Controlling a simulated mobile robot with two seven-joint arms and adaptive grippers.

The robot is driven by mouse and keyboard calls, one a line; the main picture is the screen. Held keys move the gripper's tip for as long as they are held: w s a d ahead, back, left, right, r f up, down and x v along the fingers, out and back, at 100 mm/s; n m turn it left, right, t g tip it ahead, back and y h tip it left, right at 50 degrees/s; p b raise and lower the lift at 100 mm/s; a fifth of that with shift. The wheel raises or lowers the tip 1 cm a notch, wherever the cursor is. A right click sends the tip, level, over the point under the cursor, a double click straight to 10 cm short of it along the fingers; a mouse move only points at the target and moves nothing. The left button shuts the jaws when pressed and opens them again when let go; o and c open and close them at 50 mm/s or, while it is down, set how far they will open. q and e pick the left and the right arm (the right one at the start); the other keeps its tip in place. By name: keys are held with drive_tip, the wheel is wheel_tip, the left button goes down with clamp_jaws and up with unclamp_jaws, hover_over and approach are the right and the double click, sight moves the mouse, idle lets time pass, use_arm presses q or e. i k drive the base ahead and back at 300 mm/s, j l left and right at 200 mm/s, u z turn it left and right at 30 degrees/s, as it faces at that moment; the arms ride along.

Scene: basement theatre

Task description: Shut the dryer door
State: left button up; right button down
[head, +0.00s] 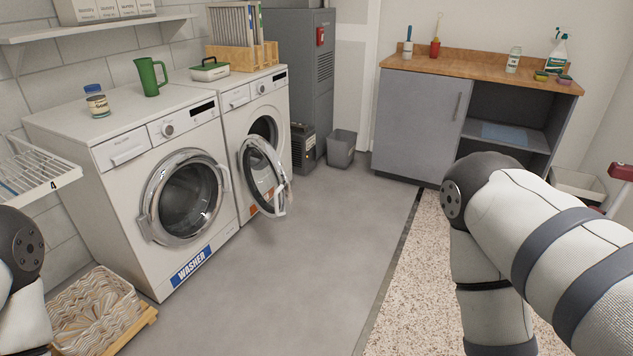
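The dryer (238,118) is the white front-loader on the right of the pair, against the left wall. Its round door (264,176), with a clear window and silver rim, stands open and swung out into the room. The dark drum opening shows behind it. My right arm enters from the right and my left arm from the lower left edge. Neither gripper is in the head view, and no part of my arms touches the door.
The washer (120,165) stands left of the dryer, its door (185,198) closed. A wicker basket (88,312) sits at lower left. A grey bin (341,150) and grey cabinet (417,122) stand farther back. The grey floor (310,260) before the dryer is clear.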

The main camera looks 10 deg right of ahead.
sight(282, 211)
drive_tip(key=i+j, duration=0.1)
drive_tip(key=i, duration=1.8)
drive_tip(key=i+l+z, duration=0.05)
drive_tip(key=l, duration=0.05)
